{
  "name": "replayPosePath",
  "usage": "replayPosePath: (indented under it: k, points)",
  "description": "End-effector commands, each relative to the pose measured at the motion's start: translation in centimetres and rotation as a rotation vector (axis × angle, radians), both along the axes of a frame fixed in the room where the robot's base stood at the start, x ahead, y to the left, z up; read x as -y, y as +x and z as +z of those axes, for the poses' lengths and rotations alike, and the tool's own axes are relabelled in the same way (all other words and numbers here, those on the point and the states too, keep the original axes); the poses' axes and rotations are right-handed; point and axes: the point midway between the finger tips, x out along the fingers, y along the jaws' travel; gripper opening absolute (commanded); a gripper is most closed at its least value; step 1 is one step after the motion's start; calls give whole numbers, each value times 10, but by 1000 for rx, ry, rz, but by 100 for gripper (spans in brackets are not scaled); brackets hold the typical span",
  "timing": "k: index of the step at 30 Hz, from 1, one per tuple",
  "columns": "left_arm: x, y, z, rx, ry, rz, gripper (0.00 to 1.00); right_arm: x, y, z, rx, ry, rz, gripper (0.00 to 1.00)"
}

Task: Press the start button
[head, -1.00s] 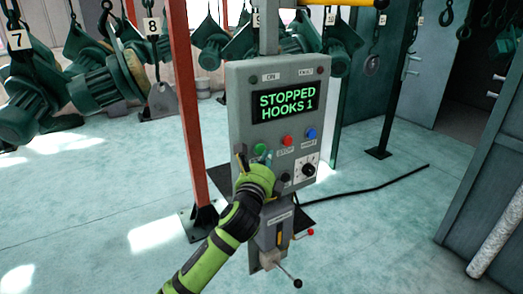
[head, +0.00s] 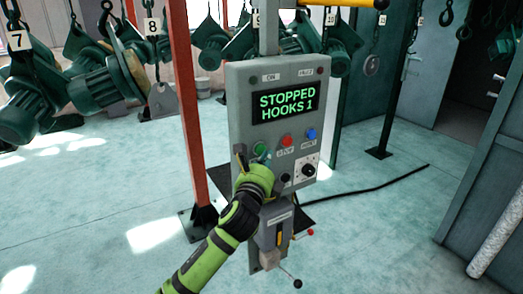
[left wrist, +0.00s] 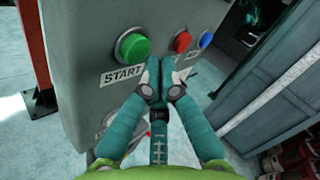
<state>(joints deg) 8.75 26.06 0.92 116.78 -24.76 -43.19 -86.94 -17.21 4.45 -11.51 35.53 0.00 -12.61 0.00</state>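The green start button (head: 260,149) is on a grey control panel (head: 243,95), left of a red stop button (head: 287,140) and a blue button (head: 311,134). The display (head: 288,102) reads "STOPPED HOOKS 1". My left gripper (head: 256,158) is just in front of the panel, below the start button. In the left wrist view the start button (left wrist: 132,46) with its START label is up and left of the fingertips (left wrist: 168,66). The fingers are together with nothing seen between them. Contact with the panel cannot be told. My right gripper is not in view.
A black selector knob (head: 309,170) sits lower right on the panel. Below hangs a small grey box with a lever (head: 288,274). A red post (head: 194,120) stands left of the panel. Green hoist parts (head: 105,75) hang at the left. A black cable (head: 375,184) crosses the floor.

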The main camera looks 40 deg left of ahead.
Motion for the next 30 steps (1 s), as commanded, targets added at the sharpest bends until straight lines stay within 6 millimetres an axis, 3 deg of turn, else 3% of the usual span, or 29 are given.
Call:
replayPosePath:
  k: [30]
  points:
    - [-11, 4, 0, 0, 1, 1, 0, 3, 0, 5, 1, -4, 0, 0]
